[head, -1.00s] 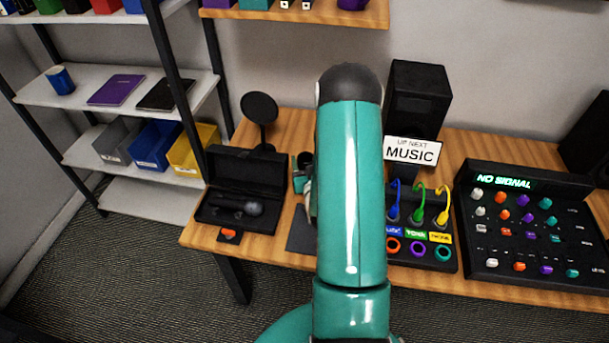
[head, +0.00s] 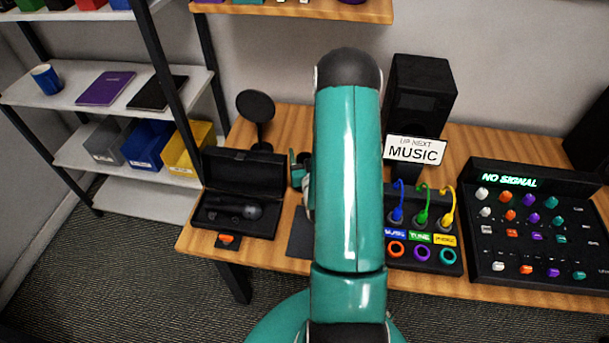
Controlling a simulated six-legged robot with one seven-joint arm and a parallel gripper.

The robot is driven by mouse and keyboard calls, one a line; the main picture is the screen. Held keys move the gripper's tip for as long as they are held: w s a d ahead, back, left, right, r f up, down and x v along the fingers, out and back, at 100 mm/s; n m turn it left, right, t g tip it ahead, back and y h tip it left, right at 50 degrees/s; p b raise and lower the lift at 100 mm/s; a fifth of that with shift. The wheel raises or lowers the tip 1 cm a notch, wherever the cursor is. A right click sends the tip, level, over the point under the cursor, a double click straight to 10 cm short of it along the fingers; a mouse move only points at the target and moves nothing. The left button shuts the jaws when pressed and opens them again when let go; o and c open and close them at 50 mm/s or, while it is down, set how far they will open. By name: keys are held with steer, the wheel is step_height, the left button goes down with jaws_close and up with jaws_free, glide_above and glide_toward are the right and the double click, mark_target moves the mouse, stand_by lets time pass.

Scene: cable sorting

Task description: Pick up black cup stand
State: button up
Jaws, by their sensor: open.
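A black stand with a round, dish-like head (head: 256,106) rises at the back left of the wooden desk, behind the open black case. It is the closest match I see to the black cup stand. My gripper (head: 300,170) shows only as a small teal part at the left edge of my arm, to the right of the stand and apart from it. Its fingers look open, with nothing seen in them. My large teal arm link hides most of the gripper and the middle of the desk.
The open black case (head: 242,190) holds a microphone (head: 235,209). Right of my arm are a cable panel (head: 428,258), a "MUSIC" sign (head: 413,150), a speaker (head: 420,95) and a knob mixer (head: 535,230). A shelf with bins (head: 148,140) stands left.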

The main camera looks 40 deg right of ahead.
steer(key=shift+a, duration=0.1)
jaws_close()
stand_by(0.3)
